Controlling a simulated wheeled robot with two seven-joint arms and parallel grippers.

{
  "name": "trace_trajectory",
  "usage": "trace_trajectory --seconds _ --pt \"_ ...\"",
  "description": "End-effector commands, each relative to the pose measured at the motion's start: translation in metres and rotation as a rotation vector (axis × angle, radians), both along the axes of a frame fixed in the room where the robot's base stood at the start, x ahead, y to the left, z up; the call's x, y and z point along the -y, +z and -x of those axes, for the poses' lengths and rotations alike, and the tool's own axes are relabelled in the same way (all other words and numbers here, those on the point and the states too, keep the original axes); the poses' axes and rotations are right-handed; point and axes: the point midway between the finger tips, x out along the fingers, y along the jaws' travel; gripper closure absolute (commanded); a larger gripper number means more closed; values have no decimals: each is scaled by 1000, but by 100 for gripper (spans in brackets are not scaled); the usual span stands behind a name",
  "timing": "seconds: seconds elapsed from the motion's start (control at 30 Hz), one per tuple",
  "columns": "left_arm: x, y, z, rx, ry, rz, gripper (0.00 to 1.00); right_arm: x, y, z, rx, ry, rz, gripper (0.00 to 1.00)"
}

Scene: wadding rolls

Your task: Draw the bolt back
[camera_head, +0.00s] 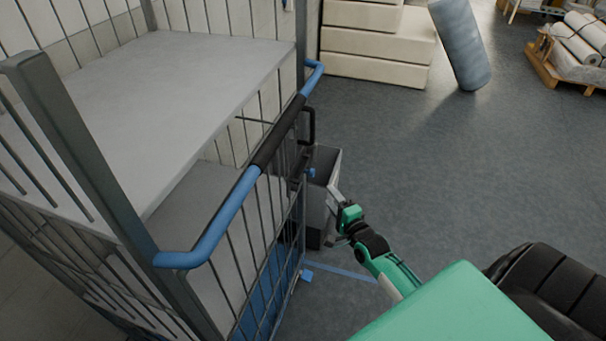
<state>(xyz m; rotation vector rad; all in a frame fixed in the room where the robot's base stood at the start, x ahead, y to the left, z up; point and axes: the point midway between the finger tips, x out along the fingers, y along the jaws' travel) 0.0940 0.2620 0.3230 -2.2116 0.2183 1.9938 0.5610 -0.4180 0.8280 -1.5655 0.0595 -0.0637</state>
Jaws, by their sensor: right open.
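A wire-mesh roll cage with a blue push bar (228,208) and black grip stands at the left. On its near gate, below the bar's far end, is a small dark bolt fitting with a blue knob (310,173); it is small, and I cannot tell its exact position. My right gripper (334,196) is open and empty, just below and to the right of the blue knob and apart from it in the picture. The green wrist partly hides the fingers. My left gripper is out of view.
A grey bin (327,160) stands behind the fitting. Cream slabs (375,65), a leaning blue-grey roll (460,42) and a pallet of rolls (578,45) are farther back. The floor between is clear.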

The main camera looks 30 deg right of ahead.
Motion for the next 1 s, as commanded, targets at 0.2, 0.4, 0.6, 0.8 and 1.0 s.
trace_trajectory --seconds 0.2,0.4,0.6,0.8,1.0 --pt "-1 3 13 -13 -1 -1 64 3 2 -32 1 -1 4 52" --pt "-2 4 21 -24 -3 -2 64 5 2 -65 0 -1 4 52" --pt "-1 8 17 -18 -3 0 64 8 1 -96 -1 -1 4 52" --pt "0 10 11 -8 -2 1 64 9 0 -119 -2 0 4 52" --pt "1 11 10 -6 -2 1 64 10 0 -129 -1 0 4 52"
